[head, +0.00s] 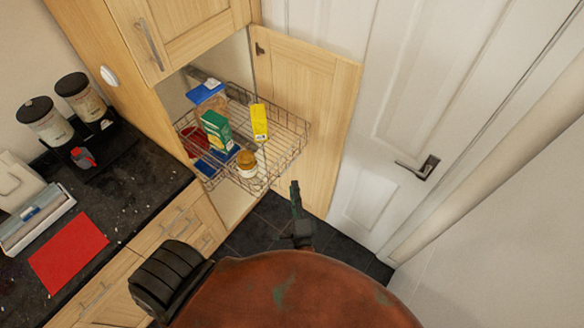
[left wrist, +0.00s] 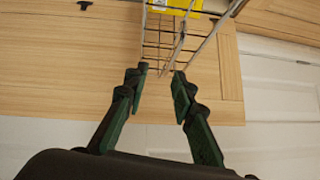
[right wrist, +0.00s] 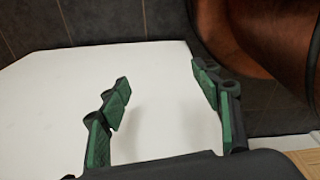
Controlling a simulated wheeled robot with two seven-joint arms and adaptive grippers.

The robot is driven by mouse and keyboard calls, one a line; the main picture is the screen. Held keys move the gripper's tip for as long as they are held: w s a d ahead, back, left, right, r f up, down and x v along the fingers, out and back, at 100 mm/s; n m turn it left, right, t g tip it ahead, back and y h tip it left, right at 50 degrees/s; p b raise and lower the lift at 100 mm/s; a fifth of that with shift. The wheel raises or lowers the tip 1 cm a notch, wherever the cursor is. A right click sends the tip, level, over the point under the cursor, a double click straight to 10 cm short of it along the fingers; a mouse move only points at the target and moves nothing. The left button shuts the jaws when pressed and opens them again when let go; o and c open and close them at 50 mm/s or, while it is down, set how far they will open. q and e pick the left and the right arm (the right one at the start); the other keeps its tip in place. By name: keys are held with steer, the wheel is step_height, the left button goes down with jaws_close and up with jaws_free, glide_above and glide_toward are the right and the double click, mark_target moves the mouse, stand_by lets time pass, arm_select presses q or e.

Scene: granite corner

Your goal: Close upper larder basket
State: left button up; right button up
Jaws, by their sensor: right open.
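The upper larder basket (head: 285,130) is a wire basket pulled out of the tall wooden cupboard, past its open door. It holds a green box (head: 216,130), a yellow box (head: 259,122), a jar (head: 247,165) and a blue-topped container (head: 206,93). My left gripper (head: 295,190) is just in front of the basket's near right corner. In the left wrist view its fingers (left wrist: 158,82) are apart, with the basket's wire corner (left wrist: 172,50) just beyond them; contact is unclear. My right gripper (right wrist: 160,75) is open and empty, before a plain white surface.
The open cupboard door (head: 318,110) stands to the right of the basket. A white door (head: 370,200) is beyond it. The dark worktop (head: 130,185) at left carries canisters (head: 45,120) and a red mat (head: 68,254). Dark floor tiles (head: 258,235) lie below.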

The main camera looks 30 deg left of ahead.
arm_select(q)
steer(key=r+p+x, duration=0.1)
steer(key=p+x, duration=0.1)
steer(key=x, duration=0.5)
steer(key=shift+w+r, duration=0.25)
steer(key=shift+r, duration=0.2)
arm_select(e)
steer(key=shift+s+a+r, duration=0.1)
steer(key=shift+s+r, duration=0.2)
steer(key=shift+r, duration=0.25)
steer(key=shift+s+a+r, duration=0.1)
steer(key=shift+s+r, duration=0.2)
steer(key=shift+r, duration=0.25)
arm_select(q)
steer(key=shift+c, duration=0.3)
jaws_close()
arm_select(e)
steer(key=shift+a, duration=0.35)
